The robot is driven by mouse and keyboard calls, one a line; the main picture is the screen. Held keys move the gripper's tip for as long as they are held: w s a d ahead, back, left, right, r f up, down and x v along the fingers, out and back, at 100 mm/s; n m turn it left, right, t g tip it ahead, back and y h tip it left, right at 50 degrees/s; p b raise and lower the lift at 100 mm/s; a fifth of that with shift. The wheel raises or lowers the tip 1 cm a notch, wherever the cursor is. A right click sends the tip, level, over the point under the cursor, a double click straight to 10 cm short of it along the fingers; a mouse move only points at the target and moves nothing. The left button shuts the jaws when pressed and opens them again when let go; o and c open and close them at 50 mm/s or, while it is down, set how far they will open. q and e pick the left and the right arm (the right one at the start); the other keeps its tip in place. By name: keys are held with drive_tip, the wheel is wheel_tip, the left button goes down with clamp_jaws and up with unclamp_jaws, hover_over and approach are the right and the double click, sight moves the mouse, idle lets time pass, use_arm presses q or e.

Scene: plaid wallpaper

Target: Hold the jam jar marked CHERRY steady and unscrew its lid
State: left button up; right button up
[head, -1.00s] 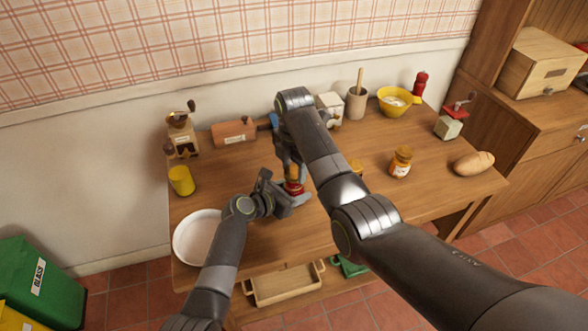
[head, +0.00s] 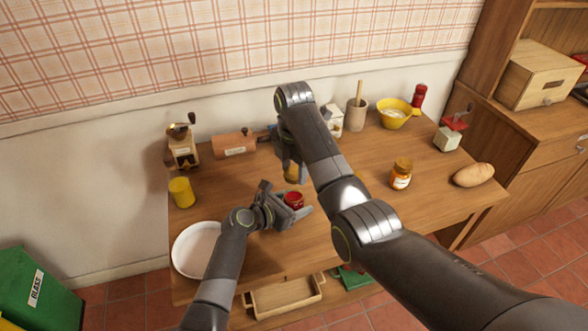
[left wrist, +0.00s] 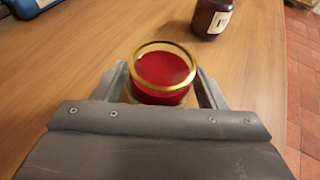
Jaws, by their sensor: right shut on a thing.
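The jam jar (head: 294,199) stands upright on the wooden table, full of red jam. Its top is uncovered: the left wrist view shows the gold rim and red jam inside the open jar (left wrist: 163,72). Its label is not readable. My left gripper (head: 287,205) is shut around the jar's sides, with a finger on each side in the left wrist view. My right gripper (head: 290,167) is above the jar, shut on a gold-coloured lid (head: 292,178), clear of the jar. The right arm hides part of the table.
An orange jam jar (head: 401,174) stands to the right, and a dark labelled jar (left wrist: 212,17) stands near the held jar. A white plate (head: 186,262) lies at the left front, with a yellow mug (head: 181,191) behind. A grinder (head: 182,146) and bowl (head: 396,114) are at the back.

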use_arm(q)
drive_tip(key=shift+o, duration=1.4)
